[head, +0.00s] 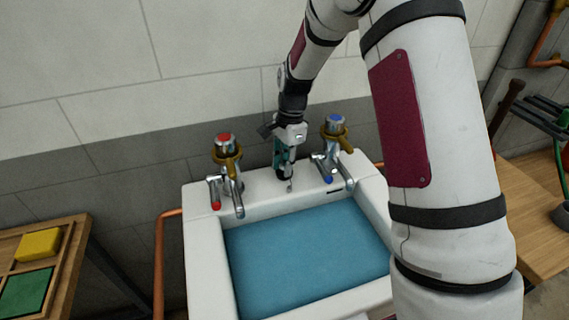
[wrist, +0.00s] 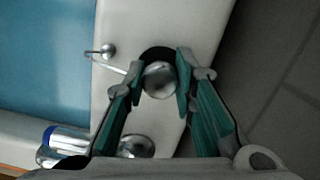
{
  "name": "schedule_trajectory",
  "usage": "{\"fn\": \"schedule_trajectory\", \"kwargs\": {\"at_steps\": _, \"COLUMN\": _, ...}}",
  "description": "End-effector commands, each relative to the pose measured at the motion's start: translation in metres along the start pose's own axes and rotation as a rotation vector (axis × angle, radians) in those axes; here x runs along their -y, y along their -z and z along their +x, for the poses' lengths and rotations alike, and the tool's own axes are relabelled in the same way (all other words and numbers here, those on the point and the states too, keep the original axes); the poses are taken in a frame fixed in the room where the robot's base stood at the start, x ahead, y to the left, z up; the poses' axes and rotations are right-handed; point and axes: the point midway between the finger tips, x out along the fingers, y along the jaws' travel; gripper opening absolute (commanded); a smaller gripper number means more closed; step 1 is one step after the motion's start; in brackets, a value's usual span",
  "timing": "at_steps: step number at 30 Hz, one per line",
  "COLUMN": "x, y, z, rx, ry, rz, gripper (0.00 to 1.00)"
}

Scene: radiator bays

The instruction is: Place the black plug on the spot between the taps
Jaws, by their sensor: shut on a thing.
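The black plug (wrist: 156,52) has a round metal top and is between my gripper's (wrist: 160,82) fingers, which are shut on it. In the head view my gripper (head: 285,172) points down over the back ledge of the white sink (head: 258,212), between the red-marked tap (head: 226,160) and the blue-marked tap (head: 335,150). The plug is small and dark there, low at the fingertips. I cannot tell whether it touches the ledge. The spot is hidden beneath the plug and gripper.
A small metal post (wrist: 108,50) with a thin chain stands on the ledge beside the plug. Blue water (head: 300,245) fills the basin. A wooden tray (head: 68,262) with coloured blocks is at left, and a wooden bench (head: 535,215) is at right.

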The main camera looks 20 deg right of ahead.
Motion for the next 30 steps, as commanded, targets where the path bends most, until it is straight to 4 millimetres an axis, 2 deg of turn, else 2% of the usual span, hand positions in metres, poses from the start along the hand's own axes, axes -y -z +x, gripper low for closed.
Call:
{"fn": "schedule_trajectory", "kwargs": {"at_steps": 11, "x": 0.000, "y": 0.001, "z": 0.005, "rx": -0.001, "ry": 0.002, "rz": 0.000, "gripper": 0.00}}
{"fn": "schedule_trajectory", "kwargs": {"at_steps": 12, "x": 0.000, "y": 0.001, "z": 0.004, "rx": -0.001, "ry": 0.002, "rz": 0.000, "gripper": 0.33}}
{"fn": "schedule_trajectory", "kwargs": {"at_steps": 14, "x": 0.000, "y": 0.001, "z": 0.004, "rx": -0.001, "ry": 0.002, "rz": 0.000, "gripper": 0.45}}
{"fn": "schedule_trajectory", "kwargs": {"at_steps": 24, "x": 0.000, "y": 0.000, "z": 0.001, "rx": -0.001, "ry": 0.002, "rz": 0.000, "gripper": 0.45}}
{"fn": "schedule_trajectory", "kwargs": {"at_steps": 30, "x": 0.001, "y": 0.000, "z": -0.023, "rx": -0.002, "ry": 0.006, "rz": 0.000, "gripper": 0.45}}
